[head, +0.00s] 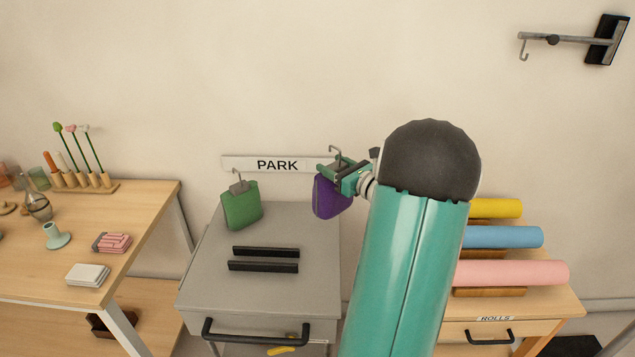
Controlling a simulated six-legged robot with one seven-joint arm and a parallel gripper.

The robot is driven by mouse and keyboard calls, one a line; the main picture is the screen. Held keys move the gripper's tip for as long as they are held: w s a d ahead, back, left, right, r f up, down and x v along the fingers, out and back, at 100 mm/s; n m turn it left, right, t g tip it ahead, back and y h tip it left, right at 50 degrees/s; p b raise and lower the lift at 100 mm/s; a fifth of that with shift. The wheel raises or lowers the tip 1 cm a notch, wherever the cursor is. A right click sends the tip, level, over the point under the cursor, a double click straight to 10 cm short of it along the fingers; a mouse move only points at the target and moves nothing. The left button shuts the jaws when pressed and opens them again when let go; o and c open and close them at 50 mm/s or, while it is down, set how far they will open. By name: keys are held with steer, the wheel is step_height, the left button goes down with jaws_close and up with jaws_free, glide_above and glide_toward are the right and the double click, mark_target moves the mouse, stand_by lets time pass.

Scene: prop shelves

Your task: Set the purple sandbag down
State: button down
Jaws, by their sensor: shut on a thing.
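The purple sandbag (330,198) hangs at the right side of the PARK rail, above the back right of the grey cabinet top. My gripper (341,174) is shut at the top of the sandbag, beside a metal hook (334,150). My arm hides the area right of the gripper.
The grey cabinet (212,263) has two dark bars (265,252) on its top and a black front handle (256,334). A wooden table (140,205) with small items stands left. Yellow, blue and pink rolls (510,273) lie on a stand at right. A wall bracket (560,39) juts out upper right.

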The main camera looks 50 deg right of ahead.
steer(key=w+f, duration=1.1)
steer(key=w, duration=0.1)
steer(key=shift+a+f, duration=0.15)
steer(key=shift+f, duration=0.25)
steer(key=c, duration=0.5)
jaws_free()
steer(key=shift+s+f, duration=0.1)
steer(key=shift+f, duration=0.2)
steer(key=shift+r, duration=0.1)
